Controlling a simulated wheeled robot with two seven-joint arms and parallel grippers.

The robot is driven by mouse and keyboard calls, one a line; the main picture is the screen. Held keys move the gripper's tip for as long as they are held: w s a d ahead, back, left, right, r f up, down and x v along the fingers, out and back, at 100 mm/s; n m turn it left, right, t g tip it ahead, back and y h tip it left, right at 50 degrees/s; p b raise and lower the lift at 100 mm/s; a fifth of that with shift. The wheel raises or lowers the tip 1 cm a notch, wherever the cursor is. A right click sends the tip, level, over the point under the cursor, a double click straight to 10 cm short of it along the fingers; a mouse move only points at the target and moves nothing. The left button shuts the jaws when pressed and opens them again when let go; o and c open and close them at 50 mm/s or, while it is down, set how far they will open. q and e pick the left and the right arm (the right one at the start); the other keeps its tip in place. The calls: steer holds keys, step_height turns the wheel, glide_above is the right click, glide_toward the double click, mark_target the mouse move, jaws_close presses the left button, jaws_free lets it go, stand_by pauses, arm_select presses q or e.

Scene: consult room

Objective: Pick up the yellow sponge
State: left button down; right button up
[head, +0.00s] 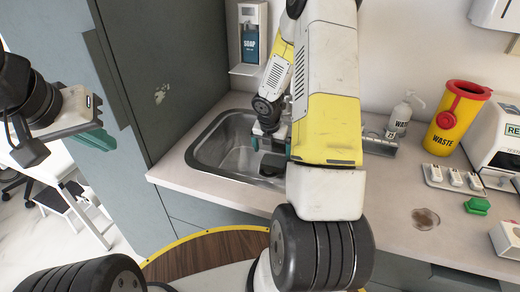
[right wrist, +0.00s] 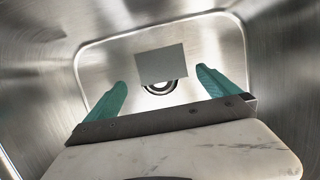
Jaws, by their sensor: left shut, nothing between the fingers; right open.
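I see no yellow sponge in either view. In the right wrist view a flat grey rectangular piece (right wrist: 162,64) sits at the drain (right wrist: 160,87) and partly covers it; I cannot tell what it is. My right gripper (right wrist: 161,77) is open, its teal fingers reaching into the sink (right wrist: 240,40) with the grey piece seen between their tips; contact cannot be told. In the head view my right gripper (head: 271,146) is down in the sink (head: 207,151), partly hidden by my arm. My left gripper (head: 97,138) is shut and empty at the left, away from the counter.
A soap dispenser (head: 250,45) hangs behind the sink. To its right stand a pump bottle (head: 400,117) and a yellow waste bin (head: 455,120). Steep sink walls surround my right gripper.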

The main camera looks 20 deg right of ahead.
mark_target(274, 161)
steer(key=x, duration=0.7)
steer(key=shift+d+f, duration=0.1)
steer(key=shift+f, duration=0.05)
steer(key=shift+c, duration=0.4)
steer(key=c, duration=1.2)
steer(key=shift+r, duration=0.2)
steer(key=shift+r, duration=0.6)
step_height(274, 161, up, 2)
steer(key=s+a, duration=0.1)
steer(key=a, duration=1.1)
steer(key=s+a, duration=0.1)
steer(key=a, duration=0.4)
steer(key=shift+s+a, duration=0.3)
steer(key=shift+a, duration=0.1)
